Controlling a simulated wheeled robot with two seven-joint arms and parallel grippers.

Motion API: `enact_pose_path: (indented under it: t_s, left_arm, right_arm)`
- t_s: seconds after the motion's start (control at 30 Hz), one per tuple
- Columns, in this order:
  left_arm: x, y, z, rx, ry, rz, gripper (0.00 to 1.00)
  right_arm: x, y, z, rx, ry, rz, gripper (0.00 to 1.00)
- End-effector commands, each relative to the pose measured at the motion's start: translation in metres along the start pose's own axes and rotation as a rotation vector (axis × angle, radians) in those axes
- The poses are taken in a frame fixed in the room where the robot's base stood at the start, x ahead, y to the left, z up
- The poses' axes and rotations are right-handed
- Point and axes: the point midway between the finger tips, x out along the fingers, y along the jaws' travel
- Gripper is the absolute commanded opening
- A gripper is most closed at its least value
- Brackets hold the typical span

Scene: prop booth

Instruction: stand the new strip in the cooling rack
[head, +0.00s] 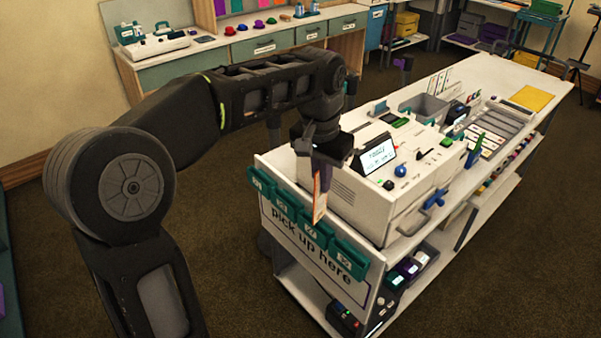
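My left gripper (319,166) points down at the near left corner of the white counter. It appears shut on the top of a narrow strip (320,200), white with some orange, which hangs upright. The strip overlaps the row of teal numbered pockets (348,258) above the "pick up here" sign; I cannot tell whether it is inside a pocket or in front of one. Several strips (438,82) stand upright farther back on the counter, perhaps in the cooling rack, but that is too small to be sure. My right gripper is not in view.
A white machine (375,205) with a tilted screen (374,154), knobs and a blue handle (436,199) stands right beside the gripper. A grey bin (424,106) and a slatted grey tray (505,122) are farther along the counter. The floor (490,285) at right is clear.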

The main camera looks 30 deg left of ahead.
Motion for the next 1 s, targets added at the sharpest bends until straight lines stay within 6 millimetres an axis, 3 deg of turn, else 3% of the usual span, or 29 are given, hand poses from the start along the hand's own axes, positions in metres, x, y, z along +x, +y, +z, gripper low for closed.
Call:
enact_pose_path:
  t_s: [0.2,0.5,1.0]
  left_arm:
    - [0.045,0.032,-0.020,-0.047,-0.003,-0.007,0.00]
    - [0.106,0.077,-0.030,-0.049,0.000,-0.002,0.00]
    - [0.113,0.084,-0.031,-0.047,0.002,0.000,0.00]
  right_arm:
    - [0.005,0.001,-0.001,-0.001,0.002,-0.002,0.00]
    - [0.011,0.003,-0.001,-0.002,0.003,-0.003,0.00]
    - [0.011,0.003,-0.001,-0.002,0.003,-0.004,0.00]
